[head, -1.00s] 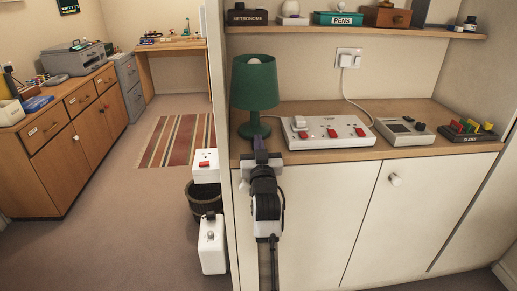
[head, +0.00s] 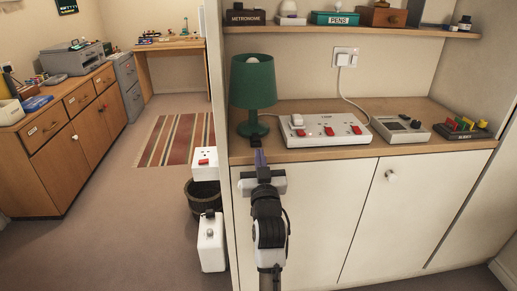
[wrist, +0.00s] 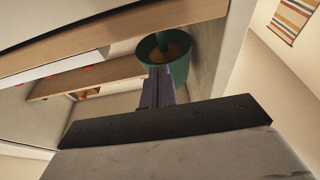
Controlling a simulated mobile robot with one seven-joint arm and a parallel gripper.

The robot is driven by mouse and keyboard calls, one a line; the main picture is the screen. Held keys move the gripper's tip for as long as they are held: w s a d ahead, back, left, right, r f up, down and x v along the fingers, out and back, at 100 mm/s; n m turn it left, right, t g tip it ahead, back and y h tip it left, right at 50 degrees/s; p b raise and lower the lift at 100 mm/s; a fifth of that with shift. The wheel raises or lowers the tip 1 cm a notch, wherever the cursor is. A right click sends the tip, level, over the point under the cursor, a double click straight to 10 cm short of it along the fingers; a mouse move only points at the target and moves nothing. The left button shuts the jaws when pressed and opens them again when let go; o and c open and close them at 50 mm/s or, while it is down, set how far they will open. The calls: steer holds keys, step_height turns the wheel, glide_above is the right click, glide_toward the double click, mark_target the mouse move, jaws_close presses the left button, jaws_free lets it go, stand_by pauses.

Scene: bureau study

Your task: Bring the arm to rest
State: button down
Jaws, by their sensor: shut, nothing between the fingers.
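My gripper (head: 260,158) is in front of the counter's front edge, just below and in front of the green lamp (head: 253,84) in the head view. Its fingers are shut with nothing between them. In the wrist view the closed fingers (wrist: 158,88) point toward the green lampshade (wrist: 178,58), seen from below. My arm stands upright before the left white cupboard door. I cannot tell whether the fingers touch the counter edge.
The wooden counter (head: 300,148) holds a white power strip (head: 324,130), a grey device (head: 403,129) and a rack with coloured pieces (head: 462,129). A shelf (head: 350,31) runs above. A dark bin (head: 203,197) and a white box (head: 211,242) stand at left. Floor (head: 120,225) is clear there.

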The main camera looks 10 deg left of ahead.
steer(key=shift+s+d+f, duration=0.1)
steer(key=shift+s+f, duration=0.1)
steer(key=shift+s, duration=0.1)
